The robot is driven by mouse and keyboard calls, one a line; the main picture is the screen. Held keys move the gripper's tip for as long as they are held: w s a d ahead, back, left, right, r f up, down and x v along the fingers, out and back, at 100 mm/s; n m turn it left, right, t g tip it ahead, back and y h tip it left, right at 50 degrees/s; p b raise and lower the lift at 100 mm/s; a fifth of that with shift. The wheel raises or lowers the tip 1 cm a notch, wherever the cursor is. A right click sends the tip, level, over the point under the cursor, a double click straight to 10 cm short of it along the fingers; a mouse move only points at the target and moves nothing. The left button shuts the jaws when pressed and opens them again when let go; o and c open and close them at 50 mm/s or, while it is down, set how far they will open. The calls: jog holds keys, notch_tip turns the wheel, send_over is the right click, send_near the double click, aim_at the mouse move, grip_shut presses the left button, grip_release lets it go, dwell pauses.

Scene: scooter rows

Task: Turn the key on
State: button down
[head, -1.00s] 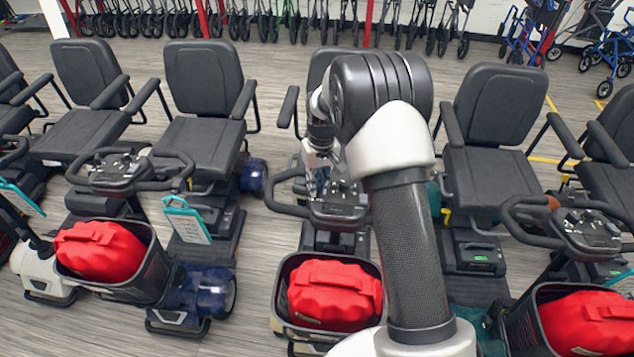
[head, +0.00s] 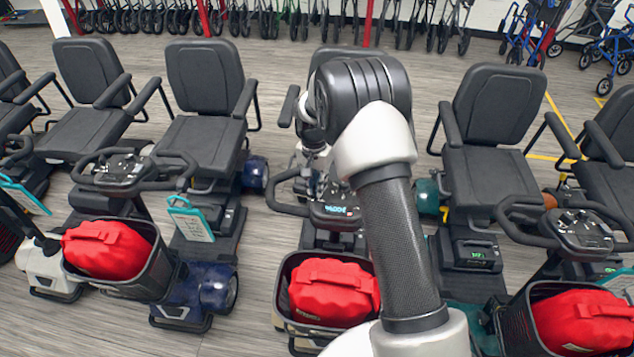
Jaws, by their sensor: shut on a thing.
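The middle scooter's control console (head: 338,212) is partly behind my arm, and a cyan display glows on its front edge. My gripper (head: 312,182) is over the left part of this console, pointing down. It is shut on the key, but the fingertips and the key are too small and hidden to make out. The scooter's dark handlebar (head: 285,205) loops out to the left of the gripper.
A red bag (head: 333,290) sits in the middle scooter's front basket (head: 283,312). Similar scooters stand close on both sides, with consoles on the left (head: 122,168) and right (head: 585,230). Black seats (head: 205,80) stand behind. Walkers line the back wall.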

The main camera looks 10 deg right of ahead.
jog(key=shift+m, duration=1)
jog(key=c, duration=1.6)
grip_release()
jog(key=shift+r, duration=0.1)
notch_tip(320, 180, up, 12)
jog(key=shift+w+a, duration=0.3)
jog(key=shift+w, duration=0.1)
